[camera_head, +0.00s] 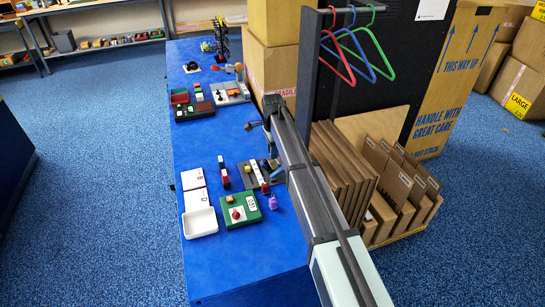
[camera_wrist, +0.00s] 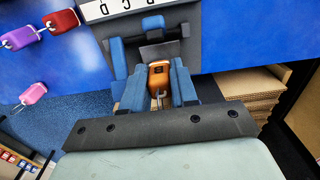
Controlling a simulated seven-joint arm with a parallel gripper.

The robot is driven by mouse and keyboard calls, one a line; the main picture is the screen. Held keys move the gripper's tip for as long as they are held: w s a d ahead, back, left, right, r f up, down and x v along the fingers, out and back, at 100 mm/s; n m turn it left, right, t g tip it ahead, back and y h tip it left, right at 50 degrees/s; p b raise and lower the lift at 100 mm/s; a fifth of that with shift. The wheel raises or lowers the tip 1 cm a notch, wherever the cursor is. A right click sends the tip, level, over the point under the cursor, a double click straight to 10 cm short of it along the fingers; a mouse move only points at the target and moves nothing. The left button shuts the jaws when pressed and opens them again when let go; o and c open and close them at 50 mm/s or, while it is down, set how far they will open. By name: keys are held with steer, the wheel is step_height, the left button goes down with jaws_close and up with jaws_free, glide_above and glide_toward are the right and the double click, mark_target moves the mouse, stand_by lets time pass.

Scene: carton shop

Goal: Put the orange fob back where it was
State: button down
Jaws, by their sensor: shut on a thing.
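The orange fob (camera_wrist: 158,76) is between the two blue fingers of my gripper (camera_wrist: 159,66) in the wrist view. The fingers are shut on it, and a metal ring hangs from its near end. Just beyond is a dark grey holder (camera_wrist: 205,24) with blue upright parts (camera_wrist: 118,58) and a white lettered strip (camera_wrist: 118,5). The fob overlaps the holder's near side; I cannot tell whether they touch. In the head view the holder (camera_head: 250,170) is partly hidden by my arm, and the fob cannot be made out.
In the head view, a green box (camera_head: 228,219) and white tray (camera_head: 200,224) stand nearby. Cardboard sheets (camera_head: 338,165) stand right of the table.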

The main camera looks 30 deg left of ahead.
step_height(320, 180, up, 5)
steer(key=shift+r, duration=0.1)
steer(key=s, duration=0.2)
steer(key=n, duration=0.3)
glide_above(280, 218)
steer(key=f, duration=0.1)
steer(key=shift+n, duration=0.7)
steer(key=shift+a+f, duration=0.1)
steer(key=shift+f, duration=4.9)
steer(key=shift+f, duration=0.1)
steer(key=c, duration=1.1)
jaws_free()
steer(key=shift+c, duration=0.2)
